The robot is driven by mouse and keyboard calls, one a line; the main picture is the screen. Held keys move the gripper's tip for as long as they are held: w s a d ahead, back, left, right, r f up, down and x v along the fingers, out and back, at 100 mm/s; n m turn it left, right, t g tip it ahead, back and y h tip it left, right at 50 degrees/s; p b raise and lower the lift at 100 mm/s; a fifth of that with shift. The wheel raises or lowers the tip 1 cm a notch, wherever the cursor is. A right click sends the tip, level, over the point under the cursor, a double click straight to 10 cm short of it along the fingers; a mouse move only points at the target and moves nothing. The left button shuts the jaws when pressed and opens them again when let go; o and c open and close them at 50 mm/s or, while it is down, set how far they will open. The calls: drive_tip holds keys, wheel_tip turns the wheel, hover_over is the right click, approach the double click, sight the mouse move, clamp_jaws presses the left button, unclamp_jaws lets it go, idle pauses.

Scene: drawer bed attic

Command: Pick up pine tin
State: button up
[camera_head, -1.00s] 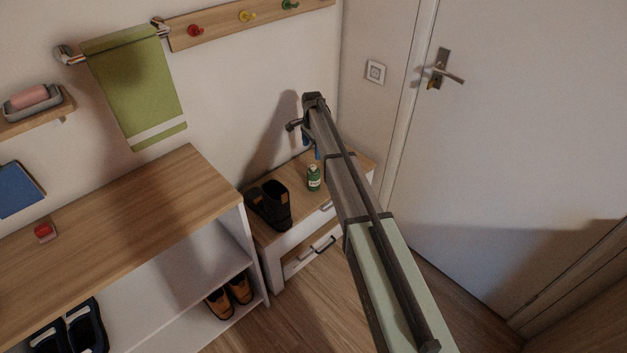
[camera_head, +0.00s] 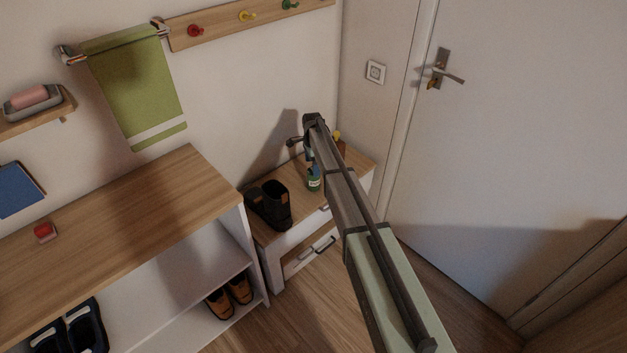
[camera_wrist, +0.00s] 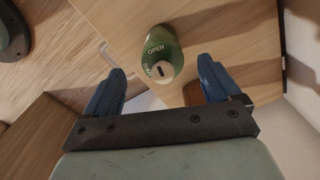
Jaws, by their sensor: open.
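A green tin with a pale label, which I take as the pine tin (camera_head: 314,182), stands upright on the low wooden bench. In the head view my gripper (camera_head: 312,160) is above the tin, partly hidden by my arm, and covers the tin's top.
Dark boots (camera_head: 270,204) stand on the low bench (camera_head: 290,181), left of the tin. A brown object with a yellow top (camera_head: 339,141) is behind my arm, close to the right finger in the wrist view. The wall is behind; a taller shelf unit (camera_head: 150,198) stands left.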

sight(314, 179)
drive_tip(key=shift+w+d+f, duration=0.1)
drive_tip(key=shift+f, duration=1.25)
drive_tip(key=shift+w+d+f, duration=0.1)
drive_tip(key=shift+f, duration=1.2)
drive_tip(key=shift+c, duration=0.4)
drive_tip(key=c, duration=1.1)
